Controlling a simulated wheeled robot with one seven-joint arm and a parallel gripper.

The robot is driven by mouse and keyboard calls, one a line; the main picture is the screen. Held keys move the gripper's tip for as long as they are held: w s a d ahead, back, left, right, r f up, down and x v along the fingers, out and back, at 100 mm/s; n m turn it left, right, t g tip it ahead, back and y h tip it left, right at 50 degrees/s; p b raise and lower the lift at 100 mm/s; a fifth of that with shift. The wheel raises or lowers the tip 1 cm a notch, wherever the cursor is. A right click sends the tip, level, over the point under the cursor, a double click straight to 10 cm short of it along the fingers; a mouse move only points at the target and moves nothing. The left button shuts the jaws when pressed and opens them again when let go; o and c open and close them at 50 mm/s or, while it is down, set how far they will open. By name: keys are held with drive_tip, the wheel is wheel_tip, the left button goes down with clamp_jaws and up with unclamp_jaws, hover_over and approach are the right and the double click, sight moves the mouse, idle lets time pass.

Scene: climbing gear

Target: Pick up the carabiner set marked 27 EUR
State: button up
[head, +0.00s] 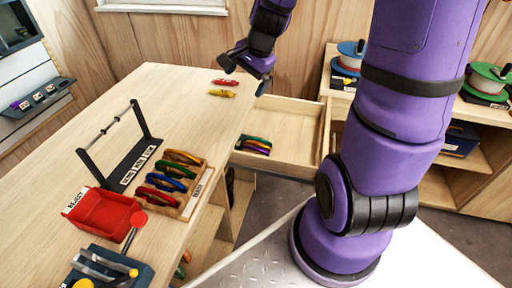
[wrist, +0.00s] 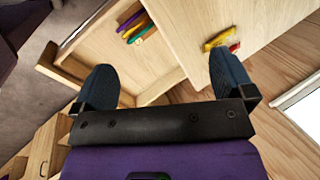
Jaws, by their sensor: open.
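No 27 EUR mark is readable on any item. Several coloured carabiners (head: 167,182) hang in a row in a wooden holder on the counter. Another coloured group (head: 256,145) lies in the open drawer (head: 288,121); it also shows in the wrist view (wrist: 137,27). A yellow piece (head: 221,93) and a red piece (head: 227,82) lie on the counter near its far end; the yellow one (wrist: 217,40) also shows in the wrist view. My gripper (head: 245,76) is open and empty above the counter's far end by the drawer. Its two fingers (wrist: 165,75) are wide apart.
A black rack (head: 125,165) with small white labels, too small to read, stands on the counter. A red bin (head: 103,213) and a dark tool holder (head: 108,268) are at the front. Shelves with cord spools (head: 488,80) stand at the right. The middle of the counter is clear.

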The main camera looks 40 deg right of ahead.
drive_tip(key=w+d+f+m, duration=0.3)
drive_tip(key=d+f+m, duration=0.25)
drive_tip(key=f, duration=0.35)
drive_tip(key=m+y, duration=0.1)
drive_tip(key=m, duration=0.8)
approach(257, 142)
drive_tip(key=shift+x, duration=4.7)
drive_tip(key=shift+w+f, duration=0.1)
drive_tip(key=shift+w, duration=0.1)
drive_tip(key=c, duration=0.8)
